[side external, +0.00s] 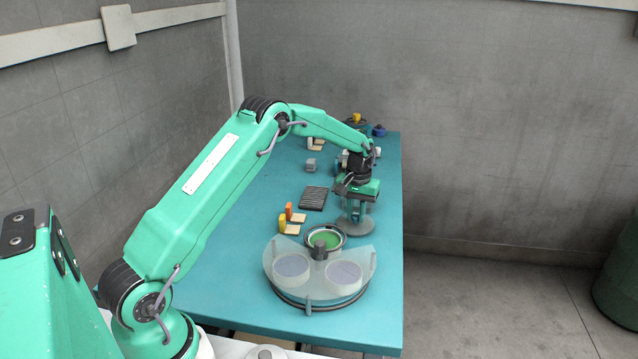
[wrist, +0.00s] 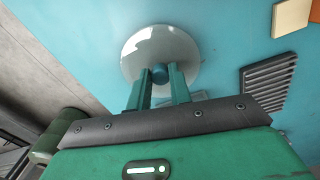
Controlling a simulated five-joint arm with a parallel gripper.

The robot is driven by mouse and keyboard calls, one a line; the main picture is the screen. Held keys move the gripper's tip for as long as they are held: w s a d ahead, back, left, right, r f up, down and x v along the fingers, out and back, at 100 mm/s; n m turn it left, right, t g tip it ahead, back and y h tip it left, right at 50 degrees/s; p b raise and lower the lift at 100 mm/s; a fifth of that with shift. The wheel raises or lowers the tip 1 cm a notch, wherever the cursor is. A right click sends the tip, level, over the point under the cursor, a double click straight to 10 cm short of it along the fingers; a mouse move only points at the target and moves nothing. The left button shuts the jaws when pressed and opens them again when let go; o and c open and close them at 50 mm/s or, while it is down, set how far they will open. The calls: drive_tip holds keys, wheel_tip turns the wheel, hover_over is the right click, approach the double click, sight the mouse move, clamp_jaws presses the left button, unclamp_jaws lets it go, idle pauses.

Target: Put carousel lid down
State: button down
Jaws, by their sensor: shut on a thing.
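The carousel lid is a pale translucent round disc (side external: 355,227) with a small blue knob on top. In the wrist view the lid (wrist: 150,42) lies beyond my fingers, and the knob (wrist: 160,74) is between the fingertips. My gripper (side external: 355,212) is shut on this knob, and it also shows in the wrist view (wrist: 162,78). The lid looks about level, at or just over the blue table; I cannot tell whether it touches. The carousel (side external: 320,299) stands nearer the side camera. Its back pocket (side external: 332,240) is uncovered and green inside.
The carousel's front holds two round pale pads (side external: 344,273). A dark ribbed grate (side external: 314,198) and small orange and yellow blocks (side external: 289,211) lie to the left of the lid. The table's right edge (side external: 402,220) is close.

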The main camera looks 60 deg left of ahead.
sight(356, 216)
drive_tip(key=shift+f, duration=0.15)
drive_tip(key=c, duration=1.3)
unclamp_jaws()
wheel_tip(356, 216, up, 12)
drive_tip(key=shift+r, duration=0.2)
drive_tip(key=shift+r, duration=0.1)
